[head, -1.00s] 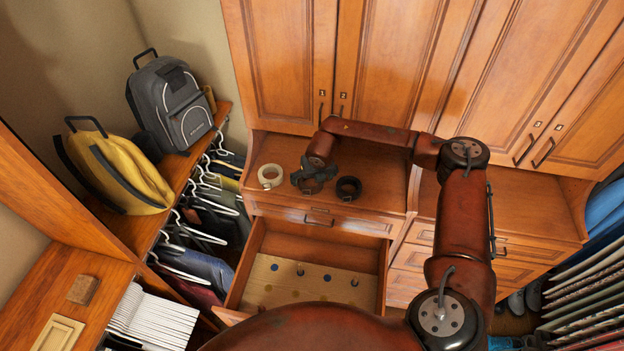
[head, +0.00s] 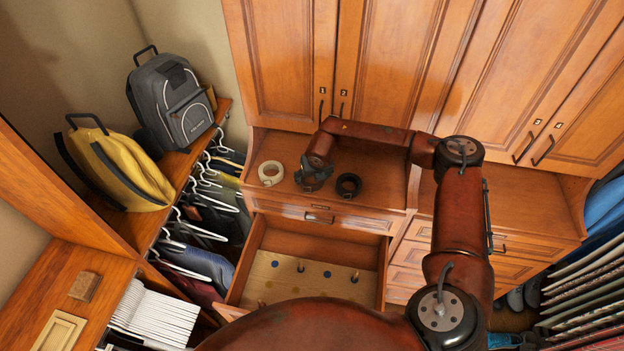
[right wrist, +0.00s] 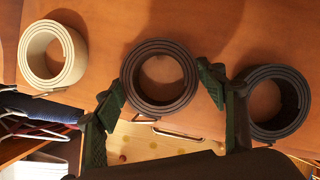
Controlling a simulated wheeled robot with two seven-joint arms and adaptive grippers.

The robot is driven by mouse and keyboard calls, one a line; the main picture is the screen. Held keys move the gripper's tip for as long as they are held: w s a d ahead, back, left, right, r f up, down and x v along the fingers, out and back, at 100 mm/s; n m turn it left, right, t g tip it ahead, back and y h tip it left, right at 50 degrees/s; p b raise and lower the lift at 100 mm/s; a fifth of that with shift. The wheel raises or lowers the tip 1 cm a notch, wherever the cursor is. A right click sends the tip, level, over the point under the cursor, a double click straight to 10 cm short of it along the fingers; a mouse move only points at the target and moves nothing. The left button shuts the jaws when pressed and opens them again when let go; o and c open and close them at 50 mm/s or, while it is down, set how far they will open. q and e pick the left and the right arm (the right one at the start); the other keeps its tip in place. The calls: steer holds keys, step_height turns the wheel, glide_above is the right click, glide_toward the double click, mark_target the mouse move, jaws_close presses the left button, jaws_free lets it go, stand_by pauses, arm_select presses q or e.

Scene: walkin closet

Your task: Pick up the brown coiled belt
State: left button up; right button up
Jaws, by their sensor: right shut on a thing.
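The brown coiled belt (right wrist: 160,46) stands out in the middle of the right wrist view, as a ring with an open centre. My right gripper (head: 314,179) is over the top of the drawer unit in the head view and largely hides this belt there. In the right wrist view the green fingers of my right gripper (right wrist: 161,92) are on either side of the brown belt and shut on it. I cannot tell a gap between the belt and the wooden top. My left gripper is not in view.
A cream coiled belt (head: 270,174) lies left of the gripper and a black coiled belt (head: 348,186) close on its right. Below, an open drawer (head: 246,262) shows pegs and dots. Tall cabinet doors (head: 385,60) rise behind. Clothes on hangers (head: 200,215) hang at left.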

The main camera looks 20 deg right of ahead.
steer(key=shift+c, duration=0.9)
steer(key=shift+r, duration=0.2)
